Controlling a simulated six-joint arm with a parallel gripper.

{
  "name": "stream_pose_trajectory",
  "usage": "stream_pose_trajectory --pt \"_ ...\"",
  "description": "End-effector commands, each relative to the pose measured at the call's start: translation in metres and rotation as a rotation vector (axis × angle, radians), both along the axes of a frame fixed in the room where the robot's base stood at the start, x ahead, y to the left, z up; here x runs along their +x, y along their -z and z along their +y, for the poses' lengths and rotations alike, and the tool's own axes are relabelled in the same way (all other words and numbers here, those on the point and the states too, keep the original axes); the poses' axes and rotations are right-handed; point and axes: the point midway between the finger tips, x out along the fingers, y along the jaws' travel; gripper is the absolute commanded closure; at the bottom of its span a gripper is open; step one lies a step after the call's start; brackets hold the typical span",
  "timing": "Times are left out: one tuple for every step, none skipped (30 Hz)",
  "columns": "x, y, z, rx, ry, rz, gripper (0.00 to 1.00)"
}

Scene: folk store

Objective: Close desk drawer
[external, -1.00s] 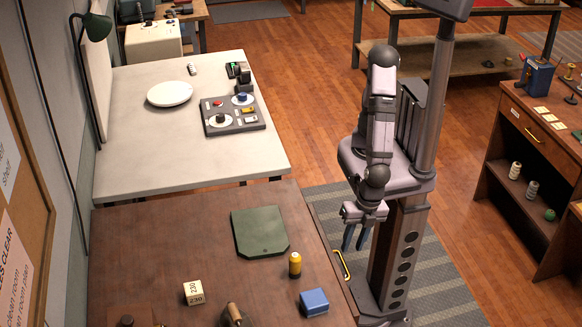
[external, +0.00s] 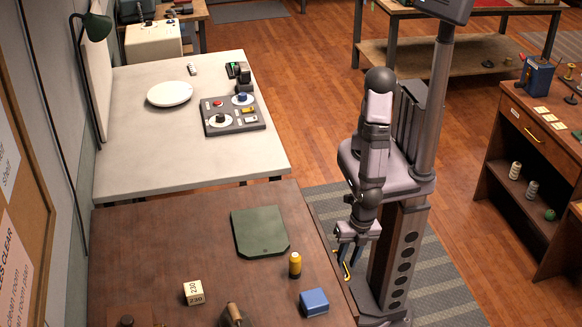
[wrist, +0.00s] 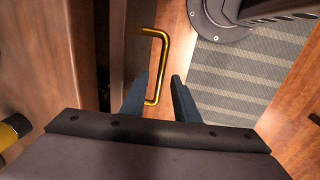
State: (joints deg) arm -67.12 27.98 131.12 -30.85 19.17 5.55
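The drawer's yellow handle (external: 347,270) is on the right side of the brown desk (external: 190,240). In the wrist view the handle (wrist: 163,65) is a brass-coloured bar on a dark drawer front (wrist: 128,45), with a dark gap between that front and the desk edge. My gripper (external: 348,262) points down beside the desk at the handle. Its two blue fingers (wrist: 160,85) are apart, and the handle's near end shows between them, close to the left finger. I cannot tell whether they touch.
A green mat (external: 260,232), a yellow cylinder (external: 295,265) and a blue box (external: 314,302) are on the desk near its right edge. A grey striped rug (wrist: 250,65) lies on the floor. A pale table (external: 190,150) stands behind the desk.

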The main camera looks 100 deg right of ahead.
Motion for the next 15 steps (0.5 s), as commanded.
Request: stream_pose_trajectory --pt "0.0002 0.0005 0.0001 0.0 0.0 0.0 0.72" --pt "0.0002 0.0005 0.0001 0.0 0.0 0.0 0.72" --pt "0.0003 0.0004 0.0001 0.0 0.0 0.0 0.72" --pt "0.0003 0.0003 0.0001 0.0 0.001 0.0 0.72" --pt "0.0003 0.0003 0.0001 0.0 0.0 0.0 0.72" --pt "0.0003 0.0003 0.0001 0.0 0.0 0.0 0.72" --pt "0.0002 0.0002 0.0001 0.0 0.0 0.0 0.77" --pt "0.0002 0.0002 0.0001 0.0 0.0 0.0 0.84" --pt "0.0001 0.0002 0.0 0.0 0.0 0.0 0.94" --pt "0.0001 0.0002 0.0001 0.0 0.0 0.0 1.0" --pt "0.0001 0.0002 0.0001 0.0 0.0 0.0 1.0" --pt "0.0001 0.0001 0.0001 0.0 0.0 0.0 1.0" --pt "0.0001 0.0001 0.0001 0.0 0.0 0.0 1.0" --pt "0.0001 0.0001 0.0001 0.0 0.0 0.0 1.0" --pt "0.0004 0.0 0.0001 0.0 0.0 0.0 1.0"
